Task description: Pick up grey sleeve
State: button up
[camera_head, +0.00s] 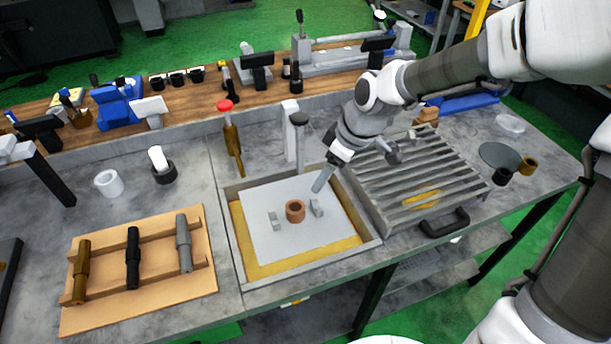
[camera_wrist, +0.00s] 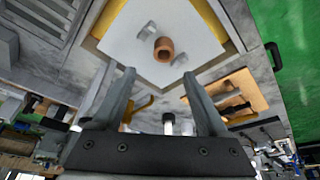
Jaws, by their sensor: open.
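A short, pale grey, ring-shaped sleeve (camera_head: 109,183) stands on the grey bench at the left in the head view. I cannot pick it out surely in the wrist view. My gripper (camera_head: 322,179) is well to the right of it, above the right part of the light plate in the tray. In the wrist view my gripper (camera_wrist: 158,73) is open, with its two fingers apart and nothing held between them. A copper-coloured sleeve (camera_head: 295,211) stands on the plate, apart from the gripper; it also shows beyond the fingertips in the wrist view (camera_wrist: 164,49).
Two small grey blocks flank the copper-coloured sleeve. A wooden rack (camera_head: 178,293) holds brown, black and grey shafts at front left. A dark ring with a white piece (camera_head: 163,172) stands beside the pale sleeve. A slatted grey unit (camera_head: 393,180) lies right of the tray (camera_head: 240,272).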

jog(key=a+n, duration=0.1)
jog(key=b, duration=0.3)
send_near(295, 207)
jog(key=shift+s+a+f+y, duration=0.2)
jog(key=shift+a+f, duration=0.05)
jog(key=shift+f, duration=0.35)
jog(key=shift+s+a+f+y, duration=0.2)
jog(key=shift+a+f, duration=0.05)
jog(key=shift+f, duration=0.35)
jog(key=shift+x, duration=2.65)
jog(key=shift+s+d+f, duration=0.1)
jog(key=shift+s, duration=0.05)
grip_shut()
